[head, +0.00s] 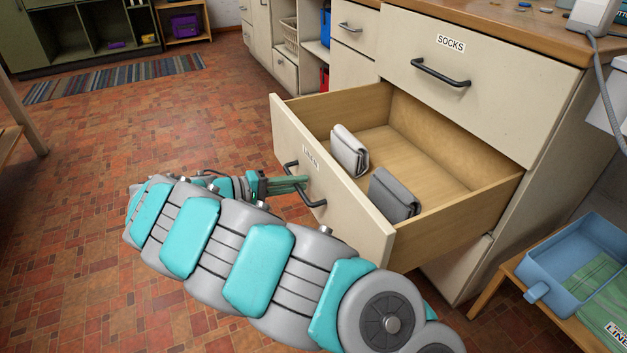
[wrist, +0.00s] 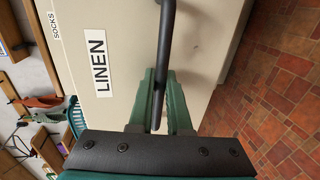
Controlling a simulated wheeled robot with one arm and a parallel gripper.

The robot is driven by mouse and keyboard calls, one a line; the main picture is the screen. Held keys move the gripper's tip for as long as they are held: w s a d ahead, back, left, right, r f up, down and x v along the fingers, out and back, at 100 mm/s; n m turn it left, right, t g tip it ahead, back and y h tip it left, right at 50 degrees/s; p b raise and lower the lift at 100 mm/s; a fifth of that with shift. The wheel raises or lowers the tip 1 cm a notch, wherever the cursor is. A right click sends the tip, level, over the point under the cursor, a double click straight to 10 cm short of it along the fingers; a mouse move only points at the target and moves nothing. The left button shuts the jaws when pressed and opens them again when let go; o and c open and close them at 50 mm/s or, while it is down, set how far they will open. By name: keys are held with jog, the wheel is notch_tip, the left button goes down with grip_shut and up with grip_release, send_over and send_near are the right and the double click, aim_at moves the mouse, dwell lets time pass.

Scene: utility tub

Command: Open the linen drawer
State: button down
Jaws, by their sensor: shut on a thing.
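The linen drawer (head: 345,214) is pulled well out from the cabinet in the head view. Its cream front bears a LINEN label, which reads clearly in the wrist view (wrist: 97,62). My gripper (head: 303,183) is at the black bar handle (head: 317,201) on the drawer's front. In the wrist view, my green fingers (wrist: 160,100) are shut on the handle (wrist: 166,45), one on each side of it.
The shut SOCKS drawer (head: 474,91) is directly above. A blue tray (head: 577,262) and green cloth (head: 604,285) sit on a low wooden stand at the lower right. The tiled floor (head: 170,125) to the left is open, with a striped rug (head: 115,77) farther back.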

jog(key=shift+s+a, duration=0.25)
jog(key=shift+a, duration=0.4)
jog(key=c, duration=0.9)
grip_release()
jog(key=shift+o, duration=0.2)
jog(key=shift+a, duration=0.1)
jog(key=v, duration=0.7)
jog(key=shift+a, duration=0.3)
jog(key=shift+s, duration=0.1)
